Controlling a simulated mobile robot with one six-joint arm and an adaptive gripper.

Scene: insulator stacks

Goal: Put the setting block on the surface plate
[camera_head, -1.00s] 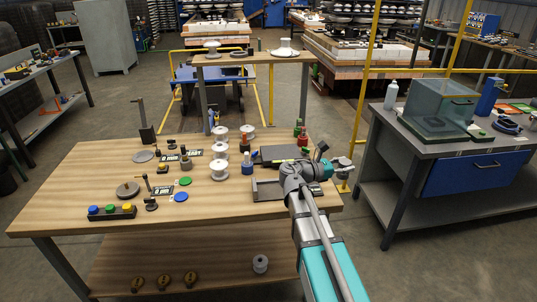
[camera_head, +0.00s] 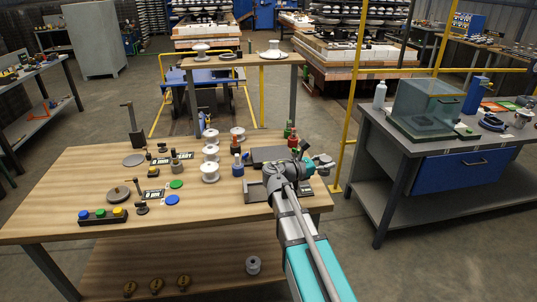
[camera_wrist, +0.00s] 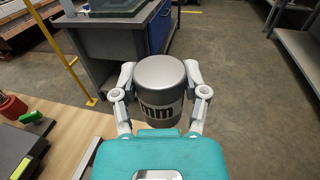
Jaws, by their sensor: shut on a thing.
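The setting block (camera_wrist: 160,88) is a grey metal cylinder with a dark label reading "mm". In the wrist view it sits upright between the two fingers of my gripper (camera_wrist: 161,100), which is shut on it. In the head view my gripper (camera_head: 318,161) is small, at the right end of the wooden bench, and the block is hard to make out there. A dark flat plate (camera_head: 268,155), which looks like the surface plate, lies on the bench to the left of my gripper. Part of a dark slab (camera_wrist: 14,145) shows at the left of the wrist view.
White spools (camera_head: 210,172), a blue bottle-like piece (camera_head: 238,167) and red and green pieces (camera_head: 291,140) stand near the plate. A button box (camera_head: 103,215) is at the front left. A grey bench (camera_head: 395,145) with a clear case stands to the right, across a floor gap.

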